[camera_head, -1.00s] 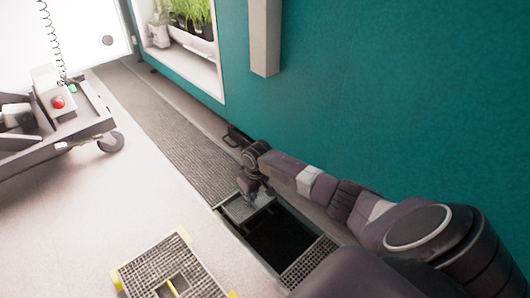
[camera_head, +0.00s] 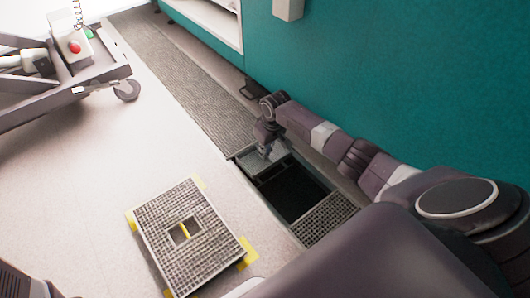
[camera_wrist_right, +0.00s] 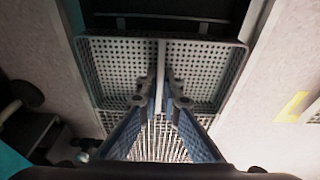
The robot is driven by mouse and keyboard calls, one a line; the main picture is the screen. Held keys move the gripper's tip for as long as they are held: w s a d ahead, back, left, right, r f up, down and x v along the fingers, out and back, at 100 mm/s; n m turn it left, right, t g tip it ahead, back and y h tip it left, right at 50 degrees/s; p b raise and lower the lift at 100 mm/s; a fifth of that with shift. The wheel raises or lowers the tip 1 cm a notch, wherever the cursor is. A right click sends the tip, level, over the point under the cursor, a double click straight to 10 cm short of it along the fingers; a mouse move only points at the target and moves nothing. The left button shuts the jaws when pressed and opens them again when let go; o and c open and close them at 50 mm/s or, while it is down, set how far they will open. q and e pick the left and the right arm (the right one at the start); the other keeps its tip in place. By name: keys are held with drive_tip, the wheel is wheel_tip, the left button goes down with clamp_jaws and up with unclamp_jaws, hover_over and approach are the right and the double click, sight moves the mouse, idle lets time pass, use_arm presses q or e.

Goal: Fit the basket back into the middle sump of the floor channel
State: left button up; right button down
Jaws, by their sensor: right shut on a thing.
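The basket (camera_head: 268,163) is a grey perforated tray with a raised rim and a central bar. It is over or in the far end of the dark opening (camera_head: 292,192) in the floor channel; its depth is hard to tell. My right gripper (camera_wrist_right: 164,100) is shut on the basket's central bar, with blue fingers on either side in the right wrist view. The basket's perforated floor (camera_wrist_right: 115,62) looks empty there. In the head view my right gripper (camera_head: 266,148) is above the basket and partly hides it. My left gripper is out of view.
A lifted grating (camera_head: 165,220) with a central hole lies on the floor amid yellow corner marks. Fitted gratings (camera_head: 325,217) border the opening. The teal wall (camera_head: 370,80) runs close along the channel. A wheeled cart (camera_head: 80,85) stands far left.

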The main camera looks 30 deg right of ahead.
drive_tip(key=shift+f+b, duration=0.8)
drive_tip(key=shift+f, duration=1.05)
drive_tip(key=c, duration=2)
unclamp_jaws()
drive_tip(key=shift+c, duration=0.2)
drive_tip(key=r, duration=0.4)
drive_tip(key=s+r, duration=0.1)
drive_tip(key=r, duration=0.2)
drive_tip(key=s+r, duration=0.1)
drive_tip(key=r, duration=0.3)
drive_tip(key=shift+s+r, duration=0.15)
drive_tip(key=shift+r, duration=0.2)
